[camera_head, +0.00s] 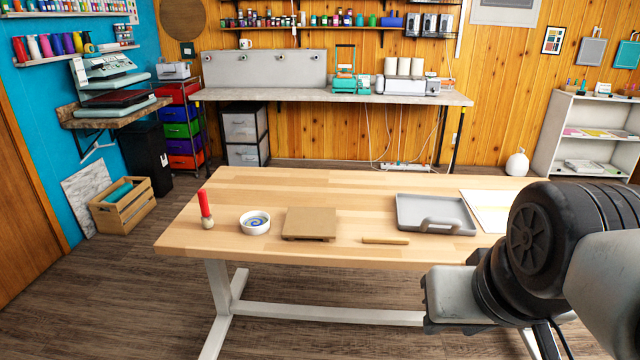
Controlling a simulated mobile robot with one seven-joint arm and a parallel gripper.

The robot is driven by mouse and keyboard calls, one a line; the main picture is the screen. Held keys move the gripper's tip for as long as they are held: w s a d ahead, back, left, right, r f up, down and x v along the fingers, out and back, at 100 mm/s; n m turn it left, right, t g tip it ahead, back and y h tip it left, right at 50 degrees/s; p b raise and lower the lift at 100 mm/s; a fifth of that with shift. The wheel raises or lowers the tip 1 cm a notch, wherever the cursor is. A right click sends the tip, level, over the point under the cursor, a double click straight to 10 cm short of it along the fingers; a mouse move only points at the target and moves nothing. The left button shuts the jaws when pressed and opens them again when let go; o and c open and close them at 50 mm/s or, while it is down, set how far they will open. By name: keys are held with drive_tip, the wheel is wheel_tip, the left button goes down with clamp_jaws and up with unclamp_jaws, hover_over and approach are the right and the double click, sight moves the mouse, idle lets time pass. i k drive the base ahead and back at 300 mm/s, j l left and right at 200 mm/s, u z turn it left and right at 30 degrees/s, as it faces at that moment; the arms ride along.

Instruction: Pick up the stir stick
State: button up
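The stir stick (385,240) looks like a short, thin tan stick. It lies flat on the wooden table (330,189), close to the front edge and roughly parallel to it. It sits between a brown board and a grey tray, apart from both. My arm fills the lower right of the view, in front of the table's right end. My gripper's fingers do not show, so its opening is hidden. The arm is to the right of the stick and well apart from it.
On the table are a red-topped stick in a small holder (207,212), a white bowl (255,222), the brown board (310,224), the grey tray (435,212) with a handle, and white sheets (487,207). The table's back strip is clear.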

sight(364, 239)
drive_tip(key=i+j, duration=0.45)
drive_tip(key=i, duration=0.15)
drive_tip(key=i+j, duration=0.5)
drive_tip(key=i+l+z, duration=0.05)
drive_tip(key=i, duration=0.1)
